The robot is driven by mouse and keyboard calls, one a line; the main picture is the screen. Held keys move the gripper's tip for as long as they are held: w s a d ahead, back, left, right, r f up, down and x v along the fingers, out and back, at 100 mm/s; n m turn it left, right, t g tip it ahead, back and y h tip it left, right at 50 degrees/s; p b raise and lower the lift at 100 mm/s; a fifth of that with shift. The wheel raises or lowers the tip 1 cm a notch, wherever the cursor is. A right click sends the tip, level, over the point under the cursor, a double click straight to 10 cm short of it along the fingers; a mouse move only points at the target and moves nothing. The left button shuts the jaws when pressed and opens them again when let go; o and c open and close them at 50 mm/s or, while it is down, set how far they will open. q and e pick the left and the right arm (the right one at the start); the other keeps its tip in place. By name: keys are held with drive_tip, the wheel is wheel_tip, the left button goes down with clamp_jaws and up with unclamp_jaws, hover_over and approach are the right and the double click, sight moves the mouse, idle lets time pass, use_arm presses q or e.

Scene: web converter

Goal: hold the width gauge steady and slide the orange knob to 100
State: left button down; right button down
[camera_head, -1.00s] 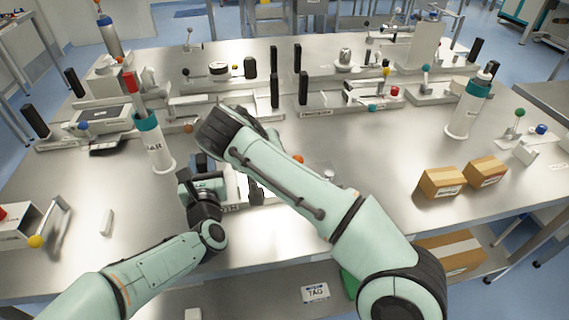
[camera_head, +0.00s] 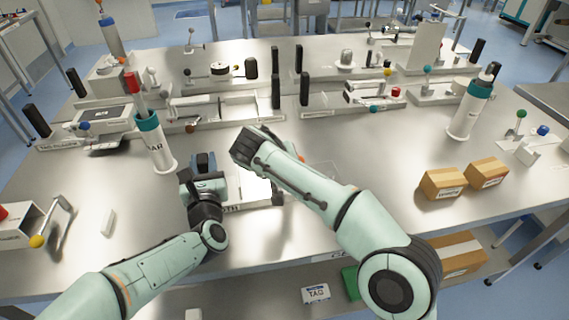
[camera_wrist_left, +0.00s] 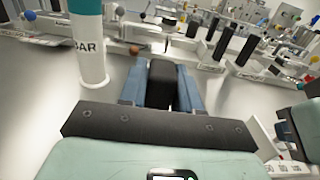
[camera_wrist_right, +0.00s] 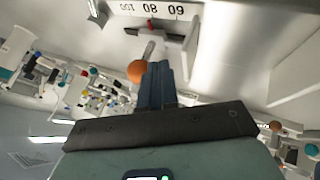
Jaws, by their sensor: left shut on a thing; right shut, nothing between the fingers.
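The width gauge (camera_head: 240,207) lies near the front of the table, partly hidden by my right arm. My left gripper (camera_wrist_left: 163,75) is shut on its black upright block (camera_wrist_left: 162,88); in the head view the left gripper (camera_head: 203,163) is at the gauge's left end. The scale (camera_wrist_right: 150,8) reads 100, 80, 60, with a red mark (camera_wrist_right: 151,25) near 80.
A white cylinder with a teal rim (camera_head: 157,150) stands just left of my left gripper. Two cardboard boxes (camera_head: 442,183) (camera_head: 487,173) sit to the right. Other gauges and black posts (camera_head: 304,89) line the table behind. The table between the gauge and the boxes is clear.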

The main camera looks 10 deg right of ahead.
use_arm(q)
drive_tip(key=shift+f, duration=0.7)
drive_tip(key=shift+a, duration=0.15)
use_arm(e)
drive_tip(key=shift+d, duration=1.85)
drive_tip(key=shift+r, duration=0.1)
drive_tip(key=v, duration=1)
drive_tip(key=shift+a, duration=0.25)
use_arm(q)
drive_tip(key=shift+r+b, duration=0.35)
drive_tip(key=shift+b, duration=0.05)
use_arm(e)
drive_tip(key=shift+f, duration=0.5)
use_arm(q)
drive_tip(key=c, duration=0.7)
unclamp_jaws()
drive_tip(key=shift+c, duration=0.2)
drive_tip(key=shift+r, duration=0.2)
